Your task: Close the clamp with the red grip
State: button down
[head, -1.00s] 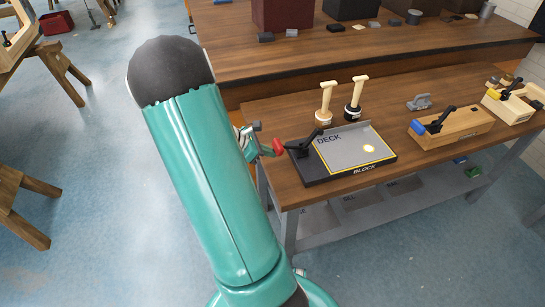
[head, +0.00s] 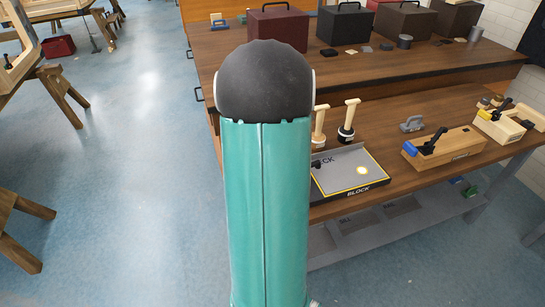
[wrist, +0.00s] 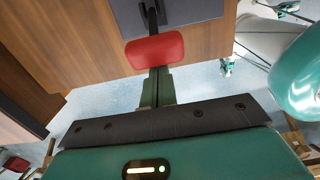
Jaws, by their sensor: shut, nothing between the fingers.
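The red grip (wrist: 155,50) shows in the wrist view on the end of a black lever (wrist: 152,14), which extends over the edge of the grey deck board (wrist: 195,12). My gripper (wrist: 156,75) is shut and empty. Its fingers point at the red grip, and their tips meet or pass behind its lower edge; I cannot tell if they touch. In the head view, the board (head: 365,187) marked BLOCK lies at the near left of the bench. My arm hides the red grip and most of its clamp there; only a small black part (head: 317,163) shows.
Two cream-handled tools (head: 347,122) stand behind the board. A wooden block with a blue-gripped clamp (head: 442,148) and a grey fitting (head: 412,124) stand to its right. A second bench (head: 400,75) with several boxes is behind. Open floor (head: 130,200) lies left.

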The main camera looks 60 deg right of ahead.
jog(key=shift+s+d+r, duration=0.45)
jog(key=shift+s+d, duration=0.25)
jog(key=shift+s, duration=0.1)
jog(key=shift+s+d, duration=0.1)
jog(key=shift+s, duration=0.05)
jog(key=shift+r, duration=0.2)
